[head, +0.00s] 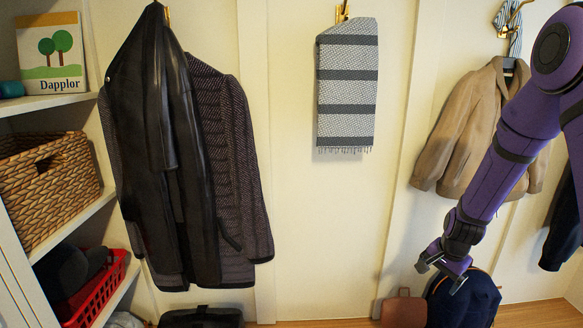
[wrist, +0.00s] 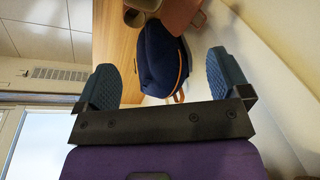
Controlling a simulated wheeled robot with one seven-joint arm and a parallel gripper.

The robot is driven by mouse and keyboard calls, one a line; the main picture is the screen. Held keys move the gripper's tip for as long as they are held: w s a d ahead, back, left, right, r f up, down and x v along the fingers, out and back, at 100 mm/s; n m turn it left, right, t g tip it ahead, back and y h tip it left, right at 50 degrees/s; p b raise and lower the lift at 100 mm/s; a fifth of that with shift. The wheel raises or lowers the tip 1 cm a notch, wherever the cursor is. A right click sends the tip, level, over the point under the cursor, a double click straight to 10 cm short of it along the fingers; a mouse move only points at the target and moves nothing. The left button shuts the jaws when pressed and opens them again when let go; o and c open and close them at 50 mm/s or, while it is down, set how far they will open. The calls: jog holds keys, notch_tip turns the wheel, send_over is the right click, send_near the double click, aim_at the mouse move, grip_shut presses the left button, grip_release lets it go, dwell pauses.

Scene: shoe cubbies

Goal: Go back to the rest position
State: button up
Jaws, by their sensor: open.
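My gripper (head: 443,272) hangs at the lower right in the head view, at the end of my purple arm, in front of the wall. In the wrist view my gripper (wrist: 170,82) shows its two blue pads wide apart with nothing between them. A navy backpack with orange trim (head: 466,300) is below and behind my gripper in the head view. The backpack (wrist: 162,58) also shows beyond the pads in the wrist view, apart from them.
A brown bag (head: 404,311) stands beside the backpack on the wooden bench (head: 535,314). Dark coats (head: 170,160), a striped scarf (head: 347,85) and a tan jacket (head: 465,130) hang on the wall. Shelves at left hold a wicker basket (head: 45,185) and a red basket (head: 98,292).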

jog(key=s+a+r+n+t, duration=0.15)
jog(key=s+r, duration=0.25)
jog(key=r, duration=0.4)
jog(key=s+a+r+n, duration=0.3)
jog(key=r, duration=0.5)
jog(key=s+a+r+n, duration=0.2)
jog(key=s+r, duration=0.2)
jog(key=r, duration=0.4)
jog(key=s+a+r+n, duration=0.1)
jog(key=s+r, duration=0.2)
jog(key=s, duration=0.3)
jog(key=s+r+n+t, duration=0.1)
jog(key=s+r+n, duration=0.1)
jog(key=s, duration=0.4)
jog(key=s+a+r+n, duration=0.1)
jog(key=s+r, duration=0.3)
jog(key=s, duration=0.3)
jog(key=shift+a+r+n, duration=0.3)
jog(key=shift+r+n, duration=0.05)
jog(key=shift+w+t, duration=0.1)
jog(key=shift+t, duration=0.15)
